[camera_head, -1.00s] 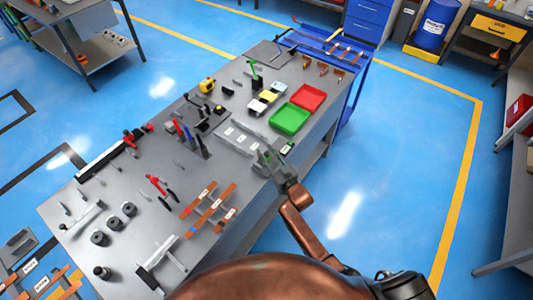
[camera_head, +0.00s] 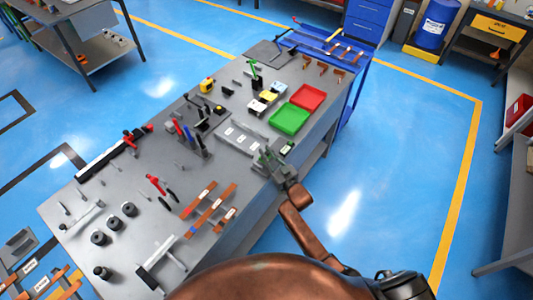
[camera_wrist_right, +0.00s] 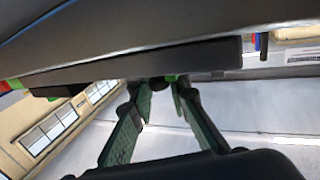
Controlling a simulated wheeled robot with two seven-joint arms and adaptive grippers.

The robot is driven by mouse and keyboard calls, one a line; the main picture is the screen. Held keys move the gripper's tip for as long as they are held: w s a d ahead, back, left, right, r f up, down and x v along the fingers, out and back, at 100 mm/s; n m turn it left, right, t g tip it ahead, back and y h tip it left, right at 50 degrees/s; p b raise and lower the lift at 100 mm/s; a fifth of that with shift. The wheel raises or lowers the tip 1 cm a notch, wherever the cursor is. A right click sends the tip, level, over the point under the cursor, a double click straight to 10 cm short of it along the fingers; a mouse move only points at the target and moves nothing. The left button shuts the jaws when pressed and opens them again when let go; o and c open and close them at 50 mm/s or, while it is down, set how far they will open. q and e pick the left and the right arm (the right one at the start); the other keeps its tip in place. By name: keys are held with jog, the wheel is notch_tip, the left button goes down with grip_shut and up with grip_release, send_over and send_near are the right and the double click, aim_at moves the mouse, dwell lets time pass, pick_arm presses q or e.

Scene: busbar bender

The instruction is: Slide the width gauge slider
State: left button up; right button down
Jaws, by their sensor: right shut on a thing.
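The width gauge (camera_head: 240,138) is a flat grey strip with white labels near the table's right edge. My right gripper (camera_head: 266,160) is at the near end of the gauge, low over the table edge. In the right wrist view its green-padded fingers (camera_wrist_right: 160,84) converge on a small dark piece, apparently the slider, just below a long dark bar (camera_wrist_right: 150,62). The jaws are shut on this piece, but the fingers and bar hide most of it. My left gripper is not in view.
A green tray (camera_head: 289,119) and a red tray (camera_head: 308,97) lie beyond the gripper. Copper bars (camera_head: 208,208) and a tool holder (camera_head: 195,142) lie left. Open floor borders the table at right.

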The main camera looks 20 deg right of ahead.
jog(key=shift+d, duration=0.1)
jog(key=shift+w+d, duration=1.05)
jog(key=shift+d, duration=0.2)
jog(key=shift+s, duration=0.1)
jog(key=c, duration=1.9)
grip_release()
jog(key=v, duration=1.2)
